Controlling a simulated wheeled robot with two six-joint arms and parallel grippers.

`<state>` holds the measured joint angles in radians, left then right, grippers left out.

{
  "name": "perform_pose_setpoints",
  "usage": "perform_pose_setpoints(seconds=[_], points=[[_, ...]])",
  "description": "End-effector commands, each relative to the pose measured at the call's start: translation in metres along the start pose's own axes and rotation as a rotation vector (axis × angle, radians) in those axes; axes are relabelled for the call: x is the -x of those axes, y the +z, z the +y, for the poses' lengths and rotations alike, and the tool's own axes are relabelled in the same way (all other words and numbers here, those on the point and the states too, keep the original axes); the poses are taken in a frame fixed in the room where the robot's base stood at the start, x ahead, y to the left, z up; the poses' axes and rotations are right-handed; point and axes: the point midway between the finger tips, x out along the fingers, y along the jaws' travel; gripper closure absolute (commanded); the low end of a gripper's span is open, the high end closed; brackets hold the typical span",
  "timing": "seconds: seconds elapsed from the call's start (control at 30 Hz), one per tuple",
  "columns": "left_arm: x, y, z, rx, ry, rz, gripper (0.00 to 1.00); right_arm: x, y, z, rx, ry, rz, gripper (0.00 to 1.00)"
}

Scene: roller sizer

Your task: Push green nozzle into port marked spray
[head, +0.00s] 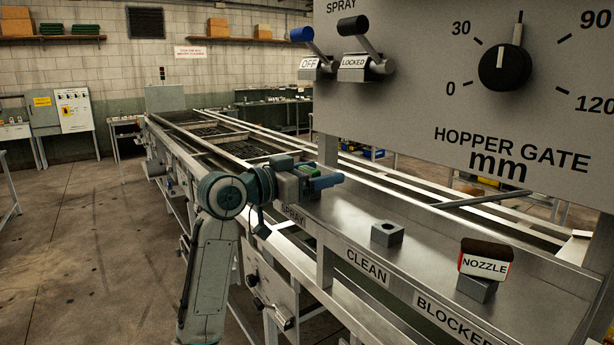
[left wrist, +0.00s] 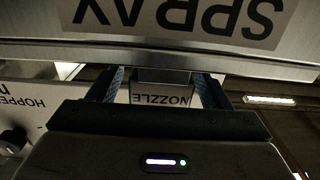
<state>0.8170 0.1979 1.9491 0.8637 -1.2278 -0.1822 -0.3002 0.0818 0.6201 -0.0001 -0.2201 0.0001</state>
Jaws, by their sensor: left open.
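The green nozzle (head: 306,170) shows only as small green patches in the head view, behind my left gripper at the rail section marked SPRAY. In the left wrist view, its pale label reading NOZZLE (left wrist: 160,99) sits upside down between the two fingers. My left gripper (head: 318,180) is open around the nozzle, and its fingers also show in the left wrist view (left wrist: 162,88). The SPRAY label (head: 293,214) is on the rail edge just below the gripper. The spray port is hidden, so I cannot tell how deep the nozzle sits. My right gripper is not in view.
An empty grey port block (head: 387,234) stands above the CLEAN label. A red and black nozzle (head: 486,259) sits tilted on the block above BLOCKED. A control panel (head: 450,90) with levers and a dial hangs over the rail. The steel surface between blocks is clear.

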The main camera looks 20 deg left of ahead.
Motion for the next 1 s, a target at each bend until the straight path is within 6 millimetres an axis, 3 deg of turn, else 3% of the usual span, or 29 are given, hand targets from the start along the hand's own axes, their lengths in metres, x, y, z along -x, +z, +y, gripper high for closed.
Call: perform_pose_setpoints(seconds=[0.17, 0.6, 1.0], points=[[0.018, 0.003, -0.001, -0.005, -0.004, 0.001, 0.28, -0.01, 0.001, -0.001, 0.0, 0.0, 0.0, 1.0], [0.087, 0.003, -0.001, -0.006, -0.004, -0.001, 0.28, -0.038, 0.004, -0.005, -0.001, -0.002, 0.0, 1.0], [0.107, 0.0, 0.0, -0.001, 0.0, 0.0, 0.28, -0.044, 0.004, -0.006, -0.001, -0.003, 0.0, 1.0]])
